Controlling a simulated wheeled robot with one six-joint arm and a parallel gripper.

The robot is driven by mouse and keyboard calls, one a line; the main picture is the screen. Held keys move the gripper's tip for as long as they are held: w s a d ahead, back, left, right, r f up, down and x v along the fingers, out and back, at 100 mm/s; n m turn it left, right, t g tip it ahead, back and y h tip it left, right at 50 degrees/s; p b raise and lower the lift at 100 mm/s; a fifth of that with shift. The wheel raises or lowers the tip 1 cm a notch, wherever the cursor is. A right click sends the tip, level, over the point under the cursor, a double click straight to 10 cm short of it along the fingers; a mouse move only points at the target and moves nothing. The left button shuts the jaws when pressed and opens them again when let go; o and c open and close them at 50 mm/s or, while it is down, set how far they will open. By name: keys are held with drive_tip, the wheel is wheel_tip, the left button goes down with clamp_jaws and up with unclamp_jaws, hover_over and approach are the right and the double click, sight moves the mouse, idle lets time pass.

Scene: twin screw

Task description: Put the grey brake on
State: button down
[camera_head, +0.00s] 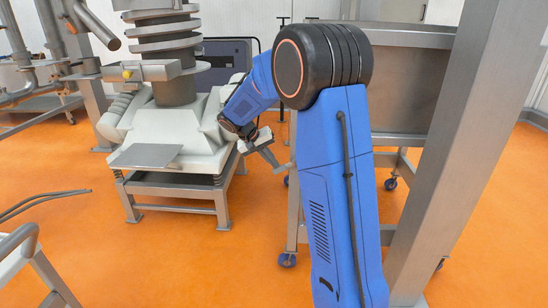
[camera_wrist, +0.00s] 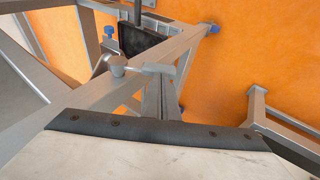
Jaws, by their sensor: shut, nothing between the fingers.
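My gripper (camera_head: 270,157) is low beside the wheeled metal stand, at the end of my blue arm in the head view. In the wrist view its fingers (camera_wrist: 162,92) are shut and empty, in front of a grey metal frame beam. A rounded grey knob (camera_wrist: 118,66) shows just left of the fingers; I cannot tell whether they touch it. I cannot tell for sure which part is the grey brake. Blue casters show on the stand in the head view (camera_head: 287,260) and at the top of the wrist view (camera_wrist: 213,28).
The steel stand (camera_head: 412,138) rises behind my arm, with a thick post at the right. A grey machine on a low frame (camera_head: 180,190) stands left of my gripper. A dark panel (camera_wrist: 138,38) shows beyond the beam. Orange floor in front is open.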

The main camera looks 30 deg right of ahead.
wheel_tip(320, 180, down, 2)
drive_tip(key=shift+f+n+g+h, duration=0.15)
drive_tip(key=shift+g+h, duration=0.2)
drive_tip(key=shift+h, duration=0.25)
drive_tip(key=shift+f+n+g+h, duration=0.15)
drive_tip(key=shift+g+h, duration=0.2)
drive_tip(key=shift+h, duration=0.25)
drive_tip(key=shift+s+d+f+g+h, duration=0.15)
drive_tip(key=shift+f+g+h, duration=0.2)
drive_tip(key=shift+f+h, duration=0.2)
drive_tip(key=shift+d+f+g+h, duration=0.15)
drive_tip(key=shift+f+g+h, duration=0.25)
drive_tip(key=shift+h, duration=0.25)
drive_tip(key=f+h, duration=0.1)
drive_tip(key=s+d+f+n+g+h, duration=0.1)
drive_tip(key=h, duration=0.1)
drive_tip(key=shift+d+f, duration=0.15)
drive_tip(key=shift+s+d+f, duration=0.2)
drive_tip(key=shift+d+f, duration=0.05)
drive_tip(key=shift+d, duration=0.05)
drive_tip(key=shift+f, duration=0.1)
approach(273, 170)
drive_tip(key=f, duration=0.2)
drive_tip(key=w+a+f, duration=0.1)
drive_tip(key=shift+f, duration=0.2)
